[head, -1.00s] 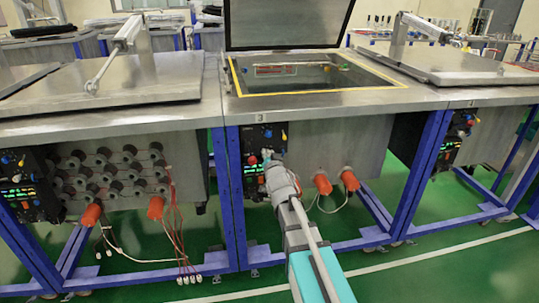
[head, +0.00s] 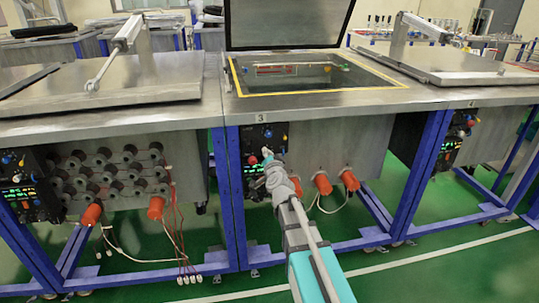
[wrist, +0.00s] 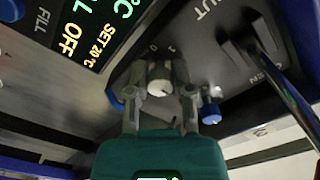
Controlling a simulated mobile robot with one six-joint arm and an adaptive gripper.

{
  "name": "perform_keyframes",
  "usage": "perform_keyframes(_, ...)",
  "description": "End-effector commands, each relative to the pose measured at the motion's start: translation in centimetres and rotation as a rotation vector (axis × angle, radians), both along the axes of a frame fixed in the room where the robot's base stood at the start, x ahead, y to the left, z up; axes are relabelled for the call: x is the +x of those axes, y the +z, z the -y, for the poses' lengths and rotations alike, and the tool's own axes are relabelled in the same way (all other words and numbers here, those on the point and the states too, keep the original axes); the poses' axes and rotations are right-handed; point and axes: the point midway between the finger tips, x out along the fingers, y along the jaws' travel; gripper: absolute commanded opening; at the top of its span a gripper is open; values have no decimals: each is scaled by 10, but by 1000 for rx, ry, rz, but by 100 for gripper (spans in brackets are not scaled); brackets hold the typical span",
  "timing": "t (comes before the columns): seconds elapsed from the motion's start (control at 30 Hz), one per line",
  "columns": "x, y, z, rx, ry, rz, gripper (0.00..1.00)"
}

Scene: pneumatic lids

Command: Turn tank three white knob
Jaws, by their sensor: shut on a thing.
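Tank three (head: 330,145) is the middle tank, with a small "3" on its front edge. Its black control panel (head: 251,140) is on the left of its front. In the wrist view the white knob (wrist: 160,85) sits between the two fingers of my gripper (wrist: 160,92), which is shut on it. The marks "0" and "1" show on the panel just above the knob. In the head view my gripper (head: 267,156) is at the panel, and the white knob cannot be made out there.
A blue knob (wrist: 210,114) is close beside the right finger. A black lever switch (wrist: 252,45) and a lit display (wrist: 98,18) are nearby. Orange fittings (head: 323,184) hang under the tank, right of my arm. Blue frame legs (head: 231,190) stand to the left.

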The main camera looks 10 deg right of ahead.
Motion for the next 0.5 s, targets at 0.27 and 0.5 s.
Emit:
perform_keyframes(0.27,1,1,2,0,-5,4,55)
perform_keyframes(0.5,1,1,1,0,-3,1,65)
